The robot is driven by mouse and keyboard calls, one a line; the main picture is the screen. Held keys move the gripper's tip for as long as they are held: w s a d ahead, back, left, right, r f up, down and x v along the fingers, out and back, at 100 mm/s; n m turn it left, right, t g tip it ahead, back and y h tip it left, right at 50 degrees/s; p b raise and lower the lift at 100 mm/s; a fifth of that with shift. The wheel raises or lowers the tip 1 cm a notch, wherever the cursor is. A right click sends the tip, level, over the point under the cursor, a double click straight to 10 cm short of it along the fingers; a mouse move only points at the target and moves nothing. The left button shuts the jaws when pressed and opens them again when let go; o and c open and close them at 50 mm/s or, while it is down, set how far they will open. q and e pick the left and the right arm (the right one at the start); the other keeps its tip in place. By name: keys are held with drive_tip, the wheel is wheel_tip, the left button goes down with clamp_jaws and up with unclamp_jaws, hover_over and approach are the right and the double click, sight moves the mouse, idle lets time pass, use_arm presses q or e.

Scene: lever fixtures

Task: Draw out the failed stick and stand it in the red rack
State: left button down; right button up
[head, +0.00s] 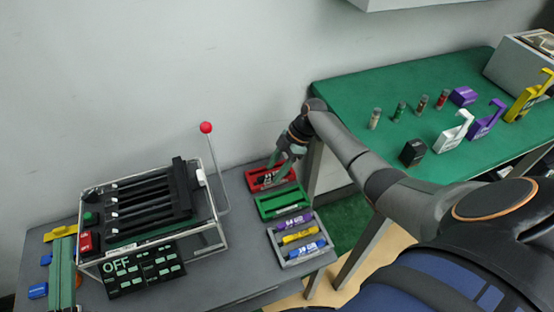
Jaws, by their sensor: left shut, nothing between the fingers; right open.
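The framed fixture (150,208) at left holds several long black bars with small white tabs; I cannot tell which is the failed stick. Its lever has a red ball (206,128) at the top. The panel (145,268) in front reads OFF. The red rack (256,187) lies on the grey table, with a dark piece with white marks (269,179) in it. My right gripper (283,161) is open just above this rack; contact is unclear.
A green rack (282,202) and a grey rack (322,254) with purple, yellow and blue sticks stand in front of the red rack. A green table (350,90) at right carries vials and coloured holders.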

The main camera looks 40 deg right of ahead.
use_arm(q)
wheel_tip(320, 180, up, 10)
drive_tip(key=p, duration=0.9)
drive_tip(key=shift+r, duration=0.2)
use_arm(e)
drive_tip(key=s+a+r, duration=0.3)
drive_tip(key=s+a, duration=0.1)
drive_tip(key=s, duration=0.2)
drive_tip(key=shift+r, duration=0.15)
use_arm(q)
drive_tip(key=shift+f, duration=0.1)
use_arm(e)
drive_tip(key=shift+s, duration=0.15)
